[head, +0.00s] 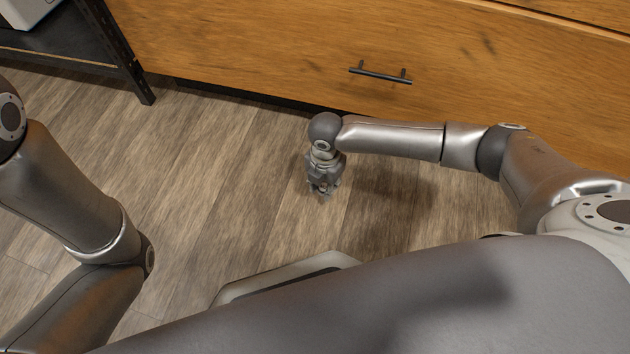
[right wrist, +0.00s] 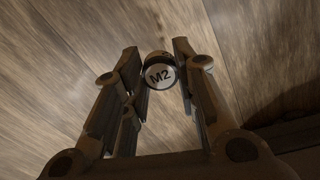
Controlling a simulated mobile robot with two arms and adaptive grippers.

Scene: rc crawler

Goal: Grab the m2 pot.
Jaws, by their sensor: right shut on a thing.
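The m2 pot (right wrist: 159,74) is a small round pot with a pale lid marked "M2" in black. In the right wrist view it sits between the fingertips of my right gripper (right wrist: 162,70), one finger on each side. My right gripper is shut on it. In the head view my right gripper (head: 322,188) points down low over the wooden floor, in front of the drawer unit. The pot is too small and too covered by the fingers to make out clearly there. My left arm shows at the left, but its gripper is out of view.
The grey-brown plank floor (head: 230,170) is clear around my right gripper. A wooden drawer front (head: 280,45) with a black handle (head: 381,74) stands just behind my right arm. A dark metal shelf frame (head: 125,50) stands at the upper left.

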